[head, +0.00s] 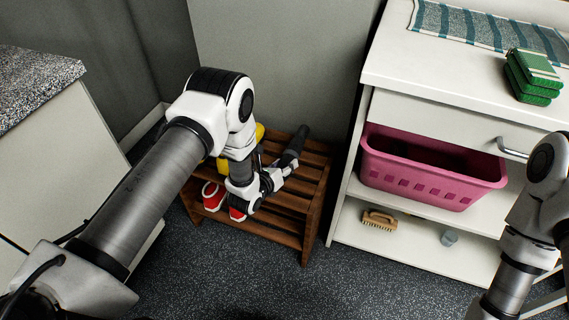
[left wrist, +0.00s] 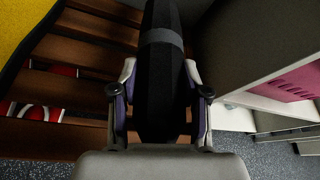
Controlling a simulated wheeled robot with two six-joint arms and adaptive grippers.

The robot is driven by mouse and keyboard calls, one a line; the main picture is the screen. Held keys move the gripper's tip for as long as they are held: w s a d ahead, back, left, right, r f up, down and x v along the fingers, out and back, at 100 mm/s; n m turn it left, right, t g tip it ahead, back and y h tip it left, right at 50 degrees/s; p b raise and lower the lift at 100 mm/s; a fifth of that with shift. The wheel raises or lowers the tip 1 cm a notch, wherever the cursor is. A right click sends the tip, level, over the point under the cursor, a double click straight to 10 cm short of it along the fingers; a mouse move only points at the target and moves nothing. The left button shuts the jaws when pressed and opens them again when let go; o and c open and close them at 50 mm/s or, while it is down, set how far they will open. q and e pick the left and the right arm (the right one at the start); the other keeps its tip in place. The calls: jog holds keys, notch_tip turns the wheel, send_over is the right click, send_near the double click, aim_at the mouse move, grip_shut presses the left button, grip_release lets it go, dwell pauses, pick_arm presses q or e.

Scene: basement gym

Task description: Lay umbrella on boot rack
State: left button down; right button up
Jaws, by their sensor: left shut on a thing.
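The umbrella (head: 293,147) is black with a grey band and is folded. My left gripper (head: 271,181) is shut on it, over the right part of the brown slatted wooden boot rack (head: 312,172). In the left wrist view the umbrella (left wrist: 160,60) runs lengthwise between the two fingers of the gripper (left wrist: 160,100), with the rack's slats (left wrist: 85,50) to its left and below. I cannot tell whether the umbrella touches the slats. My arm hides part of the rack and of the umbrella. My right gripper is out of view; only its arm shows at the right edge.
Red-and-white shoes (head: 212,195) and a yellow item (head: 260,131), partly hidden, are at the rack's left side. A white cabinet (head: 345,215) with a pink basket (head: 430,172), a brush (head: 380,220) and a small cup (head: 449,238) stands right of the rack. Floor in front is clear.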

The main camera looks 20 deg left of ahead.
pick_arm(q)
jog(key=shift+f+b, duration=1.6)
jog(key=shift+f, duration=0.9)
jog(key=shift+c, duration=2.4)
grip_release()
jog(key=shift+s, duration=0.1)
jog(key=v, duration=1.1)
jog(key=shift+s+r, duration=0.2)
jog(key=shift+s, duration=0.15)
jog(key=shift+a, duration=0.1)
